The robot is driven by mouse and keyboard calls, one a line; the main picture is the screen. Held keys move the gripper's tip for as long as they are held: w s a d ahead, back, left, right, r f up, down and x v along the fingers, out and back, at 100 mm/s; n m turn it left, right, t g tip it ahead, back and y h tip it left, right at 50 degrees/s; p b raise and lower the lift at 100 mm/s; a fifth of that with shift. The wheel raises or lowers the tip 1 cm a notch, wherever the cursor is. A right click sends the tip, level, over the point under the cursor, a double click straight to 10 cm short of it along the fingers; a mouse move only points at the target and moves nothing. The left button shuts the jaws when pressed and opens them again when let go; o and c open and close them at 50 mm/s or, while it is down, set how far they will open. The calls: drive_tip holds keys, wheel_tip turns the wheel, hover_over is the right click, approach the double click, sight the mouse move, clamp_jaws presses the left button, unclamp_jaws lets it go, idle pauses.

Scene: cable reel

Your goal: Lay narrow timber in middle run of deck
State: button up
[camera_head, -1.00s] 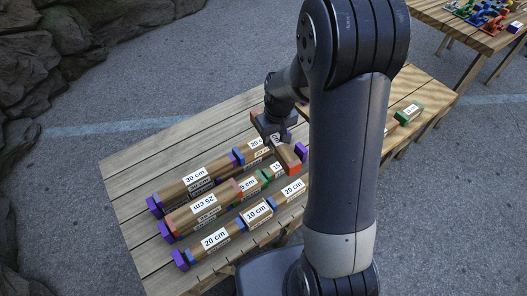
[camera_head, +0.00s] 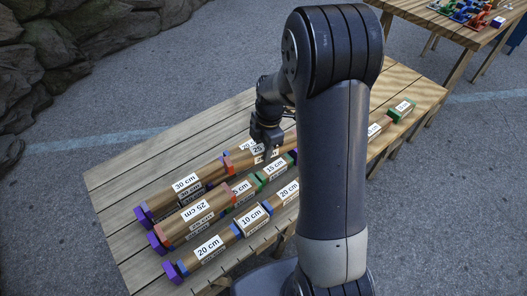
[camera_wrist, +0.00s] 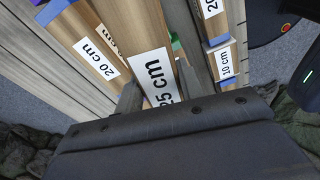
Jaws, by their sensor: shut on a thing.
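My gripper (camera_head: 267,148) is shut on a brown timber labelled 25 cm with a red end (camera_head: 230,163). In the wrist view its label (camera_wrist: 153,78) shows between my two fingers (camera_wrist: 158,93). The held timber lies roughly parallel to the runs, over or beside the far and middle runs; I cannot tell whether it touches anything. The middle run has a 25 cm timber (camera_head: 197,213), a 5 cm timber (camera_head: 240,189) and a green-ended 15 cm timber (camera_head: 274,169). My arm hides the right part of the runs.
The far run has a 30 cm timber (camera_head: 185,185). The near run has 20 cm (camera_head: 208,250) and 10 cm (camera_head: 251,219) timbers. The plank deck (camera_head: 120,178) is bare at the back left. A green-ended timber (camera_head: 402,108) lies at right. Another table (camera_head: 420,12) stands behind.

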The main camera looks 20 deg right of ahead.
drive_tip(key=shift+f+n, duration=0.35)
drive_tip(key=shift+n, duration=0.75)
wheel_tip(320, 180, down, 8)
drive_tip(key=b, duration=0.6)
drive_tip(key=shift+f+b, duration=0.35)
drive_tip(key=shift+b, duration=0.2)
drive_tip(key=o, duration=1.2)
